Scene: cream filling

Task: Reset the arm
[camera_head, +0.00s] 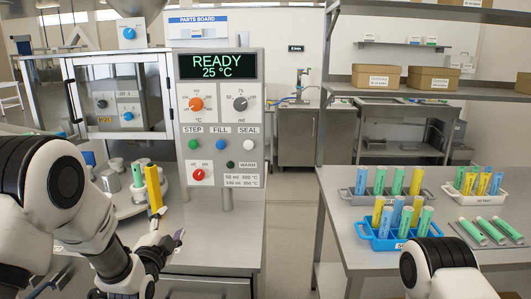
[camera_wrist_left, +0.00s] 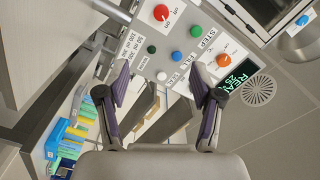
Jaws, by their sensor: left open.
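My left arm comes in from the left in the head view. Its gripper (camera_head: 168,226) is open and empty, low in front of the machine's counter edge. In the left wrist view the two fingers of the gripper (camera_wrist_left: 161,84) stand wide apart with nothing between their tips. The machine's control panel (camera_head: 220,120) stands behind the gripper and reads READY, 25 °C. It also shows beyond the fingers in the wrist view (camera_wrist_left: 178,75). Part of my right arm shows at the lower right of the head view; its gripper is out of view.
A yellow upright piece (camera_head: 153,187) and a green-topped tube (camera_head: 137,176) stand at the machine, just behind the left gripper. On the right-hand table, a blue rack (camera_head: 372,241), a grey rack (camera_head: 352,197) and a white tray (camera_head: 459,196) hold coloured tubes. Floor shows between the tables.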

